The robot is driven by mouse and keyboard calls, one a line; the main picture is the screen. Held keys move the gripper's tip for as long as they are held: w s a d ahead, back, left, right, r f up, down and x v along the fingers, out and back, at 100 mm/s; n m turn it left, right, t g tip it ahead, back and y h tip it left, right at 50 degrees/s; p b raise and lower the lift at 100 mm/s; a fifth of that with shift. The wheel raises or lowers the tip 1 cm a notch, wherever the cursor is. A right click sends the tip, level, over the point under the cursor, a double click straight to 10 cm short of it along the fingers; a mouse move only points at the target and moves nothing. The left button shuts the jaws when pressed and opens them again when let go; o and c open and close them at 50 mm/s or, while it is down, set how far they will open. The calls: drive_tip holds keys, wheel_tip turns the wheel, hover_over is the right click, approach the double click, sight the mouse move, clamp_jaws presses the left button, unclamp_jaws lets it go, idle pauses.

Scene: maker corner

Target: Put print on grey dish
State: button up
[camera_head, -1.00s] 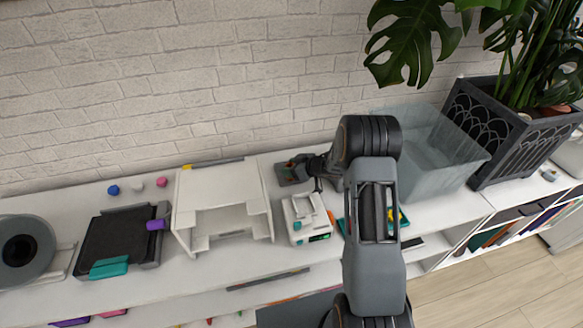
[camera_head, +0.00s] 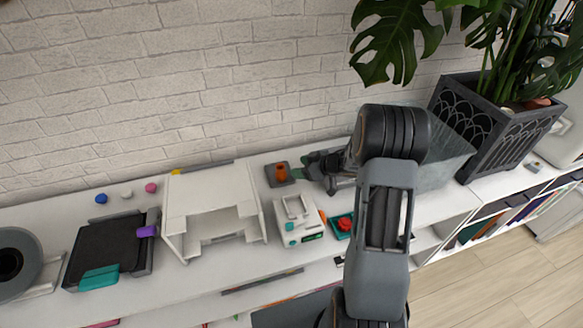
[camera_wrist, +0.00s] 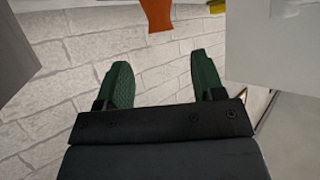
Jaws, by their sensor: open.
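An orange print (camera_head: 281,173) stands on the small dark grey square dish (camera_head: 270,181) at the back of the shelf top, near the wall. My gripper (camera_head: 298,175) is just right of the print, low over the shelf, with its green fingers towards it. In the wrist view the two green fingers (camera_wrist: 157,82) are apart with nothing between them. The orange print (camera_wrist: 157,14) shows beyond the fingertips at the top edge, clear of both fingers. Its far end is cut off there.
A white scale-like device (camera_head: 297,222) stands in front of the dish, and a white open stand (camera_head: 212,205) to the left. A teal tray (camera_head: 334,229) with a red piece is right of the device. A translucent bin (camera_head: 444,158) and a planter (camera_head: 495,130) stand right, behind my arm.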

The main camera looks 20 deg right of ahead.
drive_tip(key=s+d+r+m+t+h, duration=0.1)
drive_tip(key=s+d+r+m+h, duration=0.15)
drive_tip(key=r+h, duration=0.4)
drive_tip(key=s+d+r+m+t+h, duration=0.15)
drive_tip(key=r+m+h, duration=0.25)
drive_tip(key=r, duration=0.5)
drive_tip(key=s+a+m+g+y, duration=0.1)
drive_tip(key=s+a+g, duration=0.2)
drive_tip(key=s, duration=0.7)
drive_tip(key=s+a+m+g+y, duration=0.1)
drive_tip(key=s+a+g, duration=0.3)
drive_tip(key=s+a, duration=0.3)
drive_tip(key=s, duration=0.3)
drive_tip(key=shift+s+f, duration=0.25)
drive_tip(key=shift+f, duration=0.05)
drive_tip(key=shift+m, duration=0.25)
